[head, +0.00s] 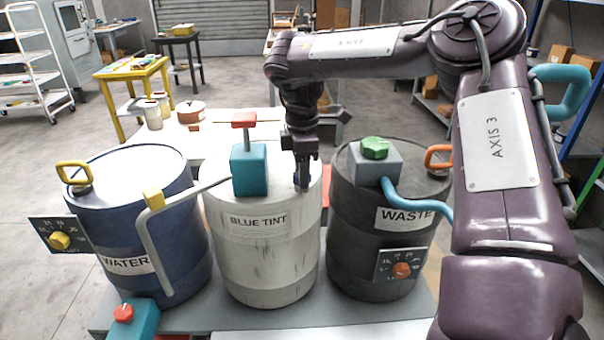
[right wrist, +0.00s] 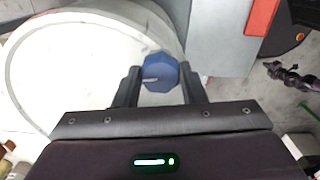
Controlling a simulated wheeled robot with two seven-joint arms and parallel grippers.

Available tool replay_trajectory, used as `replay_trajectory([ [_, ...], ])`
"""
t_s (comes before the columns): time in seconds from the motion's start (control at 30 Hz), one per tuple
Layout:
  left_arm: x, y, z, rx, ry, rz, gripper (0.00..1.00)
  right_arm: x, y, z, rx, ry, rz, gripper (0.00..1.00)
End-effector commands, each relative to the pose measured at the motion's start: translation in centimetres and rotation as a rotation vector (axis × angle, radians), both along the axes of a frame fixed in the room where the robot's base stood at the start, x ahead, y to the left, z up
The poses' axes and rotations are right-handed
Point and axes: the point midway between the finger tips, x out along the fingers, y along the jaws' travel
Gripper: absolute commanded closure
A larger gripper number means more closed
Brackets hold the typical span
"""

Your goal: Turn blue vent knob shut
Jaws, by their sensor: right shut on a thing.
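The blue vent knob (right wrist: 160,73) is a small faceted knob with a pale pointer line, near the rim of the white BLUE TINT drum (head: 264,262). In the head view the knob (head: 297,180) is mostly hidden by my gripper. My right gripper (head: 303,184) points down onto the drum top. In the right wrist view its two fingers (right wrist: 159,88) stand on either side of the knob and are shut on it. My left gripper is not in view.
A teal box with a red handle (head: 244,120) stands on the same drum, left of my gripper. The blue WATER drum (head: 170,240) is on the left. The dark WASTE drum (head: 350,250), with a green knob (head: 375,148) and blue pipe, is close on the right.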

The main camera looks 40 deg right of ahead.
Motion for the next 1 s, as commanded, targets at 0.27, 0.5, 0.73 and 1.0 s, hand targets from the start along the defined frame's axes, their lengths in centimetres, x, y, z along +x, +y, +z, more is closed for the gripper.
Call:
replay_trajectory([
  [0.27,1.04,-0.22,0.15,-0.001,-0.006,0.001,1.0,0.11,-0.02,0.12,-0.002,-0.005,-0.111,0.86],
  [0.5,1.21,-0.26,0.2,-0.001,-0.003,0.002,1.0,0.11,-0.02,0.18,-0.002,-0.005,-0.142,0.85],
  [0.73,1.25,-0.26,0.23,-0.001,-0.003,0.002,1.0,0.11,-0.03,0.2,-0.001,-0.005,-0.144,0.86],
  [1.0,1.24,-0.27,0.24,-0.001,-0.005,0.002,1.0,0.1,-0.02,0.16,-0.001,-0.004,-0.142,0.43],
])
